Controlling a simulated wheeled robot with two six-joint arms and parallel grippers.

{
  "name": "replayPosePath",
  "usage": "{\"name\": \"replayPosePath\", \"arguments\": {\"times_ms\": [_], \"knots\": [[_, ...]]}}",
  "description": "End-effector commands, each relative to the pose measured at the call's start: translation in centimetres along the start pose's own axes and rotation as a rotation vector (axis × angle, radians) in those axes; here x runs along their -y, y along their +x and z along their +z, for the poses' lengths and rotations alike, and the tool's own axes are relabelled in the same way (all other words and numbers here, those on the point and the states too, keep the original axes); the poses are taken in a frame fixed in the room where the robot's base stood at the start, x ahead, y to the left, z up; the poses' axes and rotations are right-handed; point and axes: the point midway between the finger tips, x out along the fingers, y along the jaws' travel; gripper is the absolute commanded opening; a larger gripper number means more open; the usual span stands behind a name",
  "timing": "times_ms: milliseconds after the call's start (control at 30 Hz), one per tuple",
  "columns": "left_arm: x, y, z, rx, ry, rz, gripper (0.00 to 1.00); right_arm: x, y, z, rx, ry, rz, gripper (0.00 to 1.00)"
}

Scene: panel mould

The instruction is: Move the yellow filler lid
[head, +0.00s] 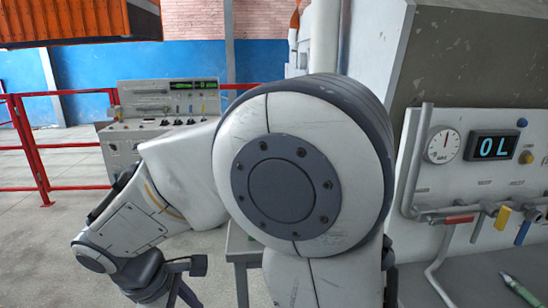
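I cannot make out a yellow filler lid in the head view. The yellow things I see are a small yellow lever handle (503,217) under the pipe on the right panel and a yellow knob (526,157) beside the display. One of my arms, which I take to be the left, fills the middle of the view and hides what is behind it. Its dark end, which looks like my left gripper (185,280), is at the lower left, partly cut off, and its opening cannot be judged. My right gripper is not in view.
The right panel (470,175) carries a round gauge (443,145), a display (493,146) reading "0L", and red and blue handles. A green pen-like object (518,289) lies on the grey surface below. A control console (165,105) and red railings (33,150) stand at the left.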

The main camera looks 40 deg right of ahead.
Motion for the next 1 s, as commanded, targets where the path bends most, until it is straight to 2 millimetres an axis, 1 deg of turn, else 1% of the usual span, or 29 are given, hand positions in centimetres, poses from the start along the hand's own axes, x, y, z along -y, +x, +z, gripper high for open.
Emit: {"name": "replayPosePath", "arguments": {"times_ms": [33,67,100,167,200,267,300,400,500,600,700,867,1000], "knots": [[-0.1,-2.0,-0.1,0.0,0.0,0.0,0.5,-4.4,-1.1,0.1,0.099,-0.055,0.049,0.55],[-0.2,-2.5,-0.1,0.0,0.0,0.0,0.5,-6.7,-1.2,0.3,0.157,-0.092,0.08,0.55],[-0.2,-3.2,-0.2,0.0,0.0,0.0,0.5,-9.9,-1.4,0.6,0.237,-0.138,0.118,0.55],[-0.3,-4.2,-0.2,0.0,0.0,0.0,0.5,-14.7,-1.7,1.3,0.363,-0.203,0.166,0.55],[-0.4,-4.9,-0.3,0.0,0.0,0.0,0.5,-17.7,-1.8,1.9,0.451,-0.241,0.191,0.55],[-0.4,-6.0,-0.3,0.0,0.0,0.0,0.5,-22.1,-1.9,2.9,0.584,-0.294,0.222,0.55],[-0.5,-6.6,-0.3,0.0,0.0,0.0,0.5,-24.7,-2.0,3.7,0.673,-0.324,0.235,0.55],[-0.6,-7.9,-0.4,0.0,0.0,0.0,0.5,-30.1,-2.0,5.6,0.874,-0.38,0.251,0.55],[-0.6,-8.8,-0.5,0.0,0.0,0.0,0.5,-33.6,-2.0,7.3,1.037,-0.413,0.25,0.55],[-0.7,-9.4,-0.5,0.0,0.0,0.0,0.5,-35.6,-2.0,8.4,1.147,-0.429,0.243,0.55],[-0.7,-9.6,-0.5,0.0,0.0,0.0,0.5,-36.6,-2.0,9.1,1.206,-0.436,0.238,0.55],[-0.7,-10.2,-0.6,0.0,0.0,0.0,0.5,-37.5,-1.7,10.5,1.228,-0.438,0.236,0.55],[-0.8,-11.2,-0.6,0.0,0.0,0.0,0.5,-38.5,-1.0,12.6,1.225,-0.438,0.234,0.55]]}}
